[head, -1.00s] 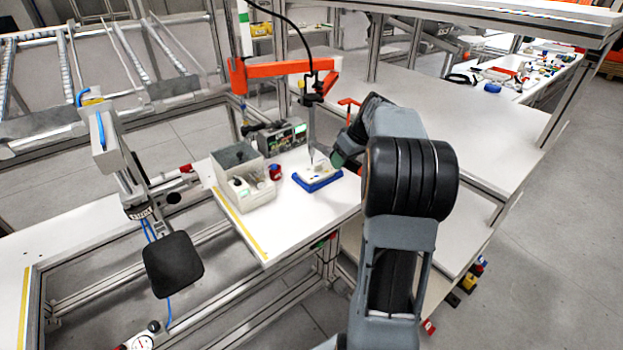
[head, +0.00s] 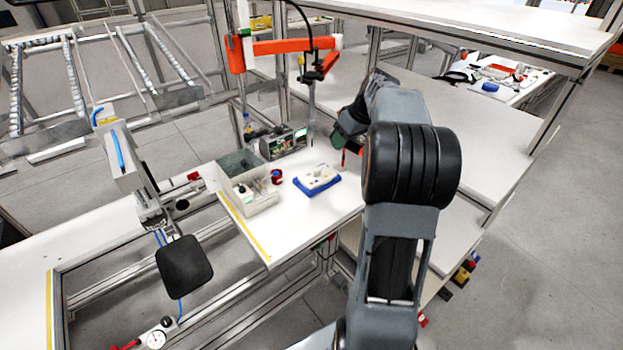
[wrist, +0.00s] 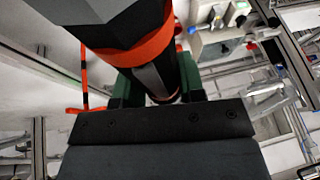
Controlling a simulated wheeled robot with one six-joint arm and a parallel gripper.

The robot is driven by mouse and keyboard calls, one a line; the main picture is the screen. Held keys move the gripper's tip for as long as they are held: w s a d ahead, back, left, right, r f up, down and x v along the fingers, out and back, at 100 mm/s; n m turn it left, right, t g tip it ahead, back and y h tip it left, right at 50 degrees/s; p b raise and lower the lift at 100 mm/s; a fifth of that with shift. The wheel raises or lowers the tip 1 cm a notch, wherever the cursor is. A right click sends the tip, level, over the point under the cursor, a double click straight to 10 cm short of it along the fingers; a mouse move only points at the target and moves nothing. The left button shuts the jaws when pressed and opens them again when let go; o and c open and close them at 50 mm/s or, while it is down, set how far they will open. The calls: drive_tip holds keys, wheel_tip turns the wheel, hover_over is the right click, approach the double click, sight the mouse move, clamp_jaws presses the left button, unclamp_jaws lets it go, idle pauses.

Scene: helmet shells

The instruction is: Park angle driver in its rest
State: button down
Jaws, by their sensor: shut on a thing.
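The angle driver fills the top of the wrist view as a thick black tool (wrist: 138,22) with an orange band. My gripper (wrist: 155,92) is shut on it, with green finger pads on both sides of its body. Its far end narrows beyond the fingers. In the head view my gripper (head: 347,128) is partly hidden behind my own wrist, and only a small orange-red part of the held tool shows below it. I cannot make out the rest for the driver for certain; a thin orange and black post (wrist: 85,80) stands left of the tool in the wrist view.
A white workbench (head: 318,222) holds a blue tray (head: 318,187) with a pale part, a grey bin (head: 250,200), a red round item (head: 277,177) and a control box (head: 285,143). A tool (head: 312,95) hangs from an orange arm (head: 285,47) behind. A shelf stands right.

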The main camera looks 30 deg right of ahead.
drive_tip(key=shift+r, duration=0.2)
drive_tip(key=s+d+p, duration=0.2)
drive_tip(key=d+p, duration=0.2)
drive_tip(key=d, duration=0.7)
drive_tip(key=shift+s+d, duration=0.15)
drive_tip(key=shift+s, duration=0.2)
drive_tip(key=shift+w, duration=0.1)
idle(0.3)
drive_tip(key=w+d+p, duration=0.4)
drive_tip(key=p, duration=0.3)
drive_tip(key=shift+w, duration=0.35)
